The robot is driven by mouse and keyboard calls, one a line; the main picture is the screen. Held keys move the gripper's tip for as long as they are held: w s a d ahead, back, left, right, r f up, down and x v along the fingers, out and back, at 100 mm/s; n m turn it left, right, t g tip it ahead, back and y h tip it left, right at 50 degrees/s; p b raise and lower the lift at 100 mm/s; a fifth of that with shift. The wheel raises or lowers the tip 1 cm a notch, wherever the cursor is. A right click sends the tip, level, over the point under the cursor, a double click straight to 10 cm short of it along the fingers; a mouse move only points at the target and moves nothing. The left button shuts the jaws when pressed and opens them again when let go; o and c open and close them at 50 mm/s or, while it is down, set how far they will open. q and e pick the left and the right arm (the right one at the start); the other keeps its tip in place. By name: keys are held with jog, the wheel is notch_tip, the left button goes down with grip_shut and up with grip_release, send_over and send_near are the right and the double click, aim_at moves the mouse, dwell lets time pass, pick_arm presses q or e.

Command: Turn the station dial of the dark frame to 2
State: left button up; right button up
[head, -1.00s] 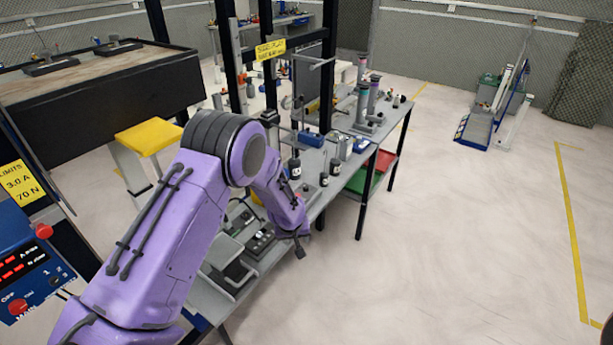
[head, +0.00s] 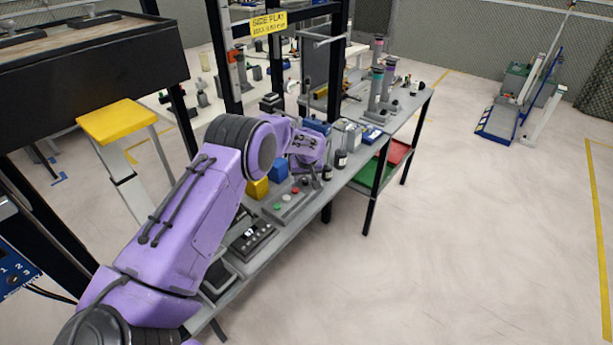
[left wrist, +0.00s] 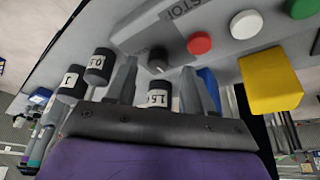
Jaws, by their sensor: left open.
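The dark frame (head: 338,60) has black posts and a yellow SIDE PLAY sign; it stands over the grey bench. A grey control box (head: 290,203) with red, white and green buttons lies on the bench. In the left wrist view, the box (left wrist: 226,48) also carries a dark round knob (left wrist: 158,57) near its STOP lettering, perhaps the dial. I cannot read its setting. My left gripper (left wrist: 158,70) is open, its two fingers apart on either side of the knob as seen there; contact cannot be told. My right gripper is out of view.
Black labelled cylinders (left wrist: 98,66) stand close beside the left fingers. A yellow block (left wrist: 270,80) is at the right. A dark box (head: 252,240) lies on the near bench. A blue panel numbered 1, 2, 3 (head: 18,275) is at the left edge.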

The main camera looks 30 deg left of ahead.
pick_arm(q)
jog(key=shift+x, duration=0.8)
jog(key=shift+d+r, duration=0.1)
jog(key=shift+d, duration=0.05)
grip_shut()
